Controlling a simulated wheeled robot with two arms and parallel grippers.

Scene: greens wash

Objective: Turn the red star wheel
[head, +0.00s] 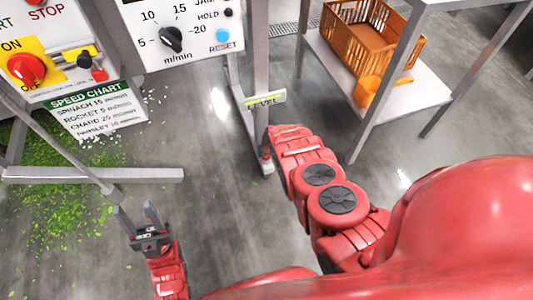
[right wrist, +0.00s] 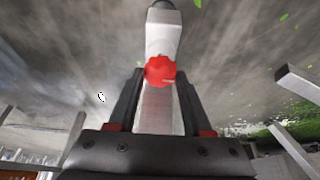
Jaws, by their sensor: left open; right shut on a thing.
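The red star wheel (right wrist: 160,70) shows in the right wrist view in front of a pale grey post (right wrist: 161,30). My right gripper (right wrist: 158,76) has one finger on each side of the wheel and is shut on it. In the head view a small bit of the red wheel (head: 265,157) shows low on the grey leg (head: 259,125), beside my right arm. My right gripper's fingers are hidden there. My left gripper (head: 137,212) is open and empty at lower left, above the floor.
A control panel (head: 187,57) with a dial and a speed chart sign (head: 96,112) stand at upper left. An orange crate (head: 368,62) sits on a shelf at upper right. Green scraps (head: 50,190) litter the floor at left.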

